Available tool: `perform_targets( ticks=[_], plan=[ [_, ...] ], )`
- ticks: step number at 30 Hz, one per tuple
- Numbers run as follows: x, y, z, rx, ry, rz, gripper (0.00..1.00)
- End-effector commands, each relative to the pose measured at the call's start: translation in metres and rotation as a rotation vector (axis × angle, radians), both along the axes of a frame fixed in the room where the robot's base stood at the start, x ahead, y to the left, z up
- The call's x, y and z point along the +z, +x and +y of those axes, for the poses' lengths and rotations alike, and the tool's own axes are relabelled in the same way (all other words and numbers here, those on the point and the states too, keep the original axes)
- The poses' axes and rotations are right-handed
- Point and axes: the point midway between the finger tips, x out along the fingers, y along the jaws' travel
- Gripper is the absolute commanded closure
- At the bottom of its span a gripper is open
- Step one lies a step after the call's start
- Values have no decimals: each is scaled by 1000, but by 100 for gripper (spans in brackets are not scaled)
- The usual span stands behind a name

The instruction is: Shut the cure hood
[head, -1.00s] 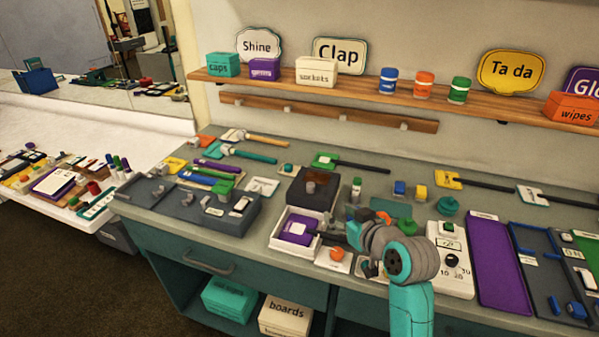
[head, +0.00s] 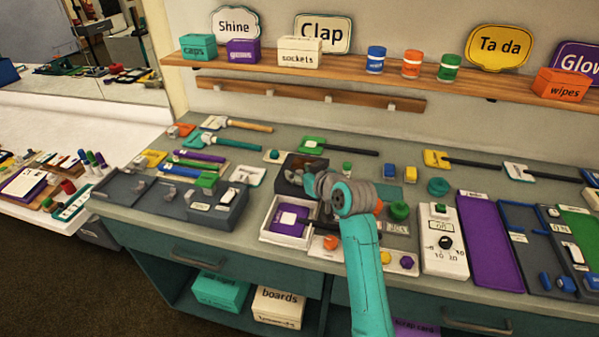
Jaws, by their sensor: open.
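The cure hood appears to be the dark box-like cover (head: 291,163), standing raised at the back of a white open tray (head: 268,238). A purple piece with a white label (head: 289,219) lies in the tray, uncovered. My gripper (head: 309,185) is open, at the right front of the dark cover, and overlaps it in the picture. The gripper and wrist hide part of the cover, including the place of its knob. I cannot tell whether the fingers touch it.
A white timer box (head: 443,254) and a purple mat (head: 488,240) lie to the right. A grey organiser (head: 217,215) stands to the left. A shelf (head: 345,66) with boxes and signs runs above.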

Motion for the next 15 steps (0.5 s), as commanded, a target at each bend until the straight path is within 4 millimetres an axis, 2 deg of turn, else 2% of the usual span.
perform_targets(
  ticks=[11,12,15],
  plan=[
    [-3,6,3,0,0,0,49],
    [-3,6,3,0,0,1,51],
    [-3,6,3,0,0,0,76]
  ],
)
